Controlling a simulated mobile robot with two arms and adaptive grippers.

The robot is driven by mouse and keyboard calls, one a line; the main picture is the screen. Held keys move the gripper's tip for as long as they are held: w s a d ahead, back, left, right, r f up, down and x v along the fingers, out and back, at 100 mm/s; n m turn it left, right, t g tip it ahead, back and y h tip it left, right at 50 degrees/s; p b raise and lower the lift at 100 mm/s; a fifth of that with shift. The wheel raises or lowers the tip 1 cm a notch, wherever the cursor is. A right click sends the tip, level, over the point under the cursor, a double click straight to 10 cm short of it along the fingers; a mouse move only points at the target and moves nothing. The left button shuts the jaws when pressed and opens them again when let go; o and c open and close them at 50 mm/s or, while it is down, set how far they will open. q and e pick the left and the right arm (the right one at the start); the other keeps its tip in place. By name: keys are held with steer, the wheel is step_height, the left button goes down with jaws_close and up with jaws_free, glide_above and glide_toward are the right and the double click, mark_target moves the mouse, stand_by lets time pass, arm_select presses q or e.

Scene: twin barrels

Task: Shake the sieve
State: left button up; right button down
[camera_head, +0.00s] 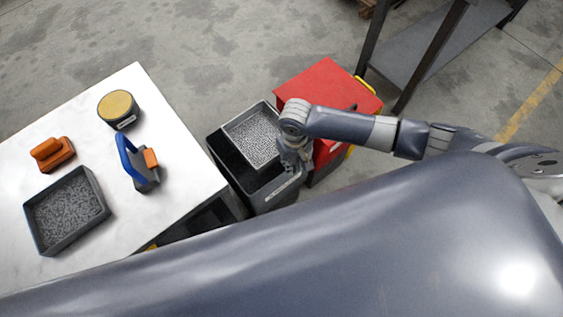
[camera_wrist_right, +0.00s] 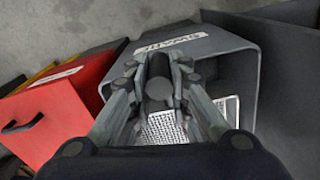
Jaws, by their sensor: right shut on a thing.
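The sieve (camera_head: 253,137), a square grey frame with a pale speckled mesh, is at the dark bin (camera_head: 232,172). I cannot tell if it rests on the bin or hangs just over it. My right gripper (camera_head: 293,160) is at the sieve's right side. In the right wrist view my gripper (camera_wrist_right: 158,92) is shut on a dark round part that looks like the sieve's handle, with the mesh (camera_wrist_right: 165,127) showing below between the fingers. The bin (camera_wrist_right: 205,58) surrounds the mesh there. My left gripper is not in view.
A red box (camera_head: 318,86) stands right of the bin. The white table (camera_head: 105,150) at left bears a dark tray (camera_head: 98,220) of grey bits, a blue-handled tool (camera_head: 127,160), an orange-handled brush (camera_head: 52,154) and a round tin (camera_head: 118,106). A dark metal shelf (camera_head: 440,45) stands behind.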

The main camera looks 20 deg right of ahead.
steer(key=shift+w+d, duration=0.25)
steer(key=shift+d, duration=0.25)
steer(key=shift+w+d, duration=0.2)
steer(key=shift+d, duration=0.3)
steer(key=c, duration=1.7)
jaws_free()
steer(key=shift+o, duration=1.1)
steer(key=shift+d, duration=0.15)
steer(key=shift+s, duration=0.1)
step_height(320, 180, up, 12)
steer(key=shift+w, duration=0.45)
